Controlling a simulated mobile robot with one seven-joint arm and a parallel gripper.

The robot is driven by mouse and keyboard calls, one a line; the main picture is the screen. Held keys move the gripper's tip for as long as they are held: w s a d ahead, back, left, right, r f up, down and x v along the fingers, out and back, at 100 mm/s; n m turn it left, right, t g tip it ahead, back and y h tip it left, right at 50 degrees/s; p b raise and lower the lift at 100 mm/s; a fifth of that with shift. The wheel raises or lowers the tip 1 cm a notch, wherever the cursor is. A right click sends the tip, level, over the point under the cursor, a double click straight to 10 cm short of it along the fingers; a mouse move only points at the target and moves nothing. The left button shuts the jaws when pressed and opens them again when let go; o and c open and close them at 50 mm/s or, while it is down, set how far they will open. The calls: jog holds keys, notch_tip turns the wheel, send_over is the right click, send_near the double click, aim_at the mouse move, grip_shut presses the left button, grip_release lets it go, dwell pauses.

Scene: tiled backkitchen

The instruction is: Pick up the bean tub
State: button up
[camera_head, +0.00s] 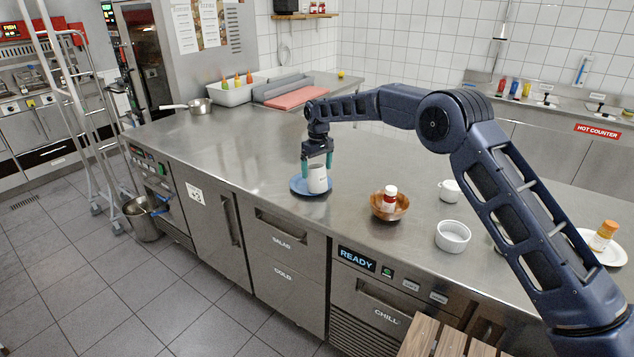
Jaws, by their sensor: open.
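A small white tub (318,182), which looks like the bean tub, stands upright on a blue plate (300,190) near the front edge of the steel counter. No label on it can be read from here. My gripper (316,168) points down over it, with its teal fingers open. One finger is at the tub's left side and the other at its upper right. I cannot tell whether either finger touches the tub. The tub's upper part is partly hidden by the fingers.
Right of the plate are a wooden bowl (378,207) holding a red-capped jar (390,196), a white ramekin (453,238) and a white cup (449,191). A red board (296,97) and grey bin lie behind. The counter left of the plate is clear.

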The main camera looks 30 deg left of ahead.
aim_at(317, 178)
jog(key=shift+f, duration=2.55)
jog(key=c, duration=1.4)
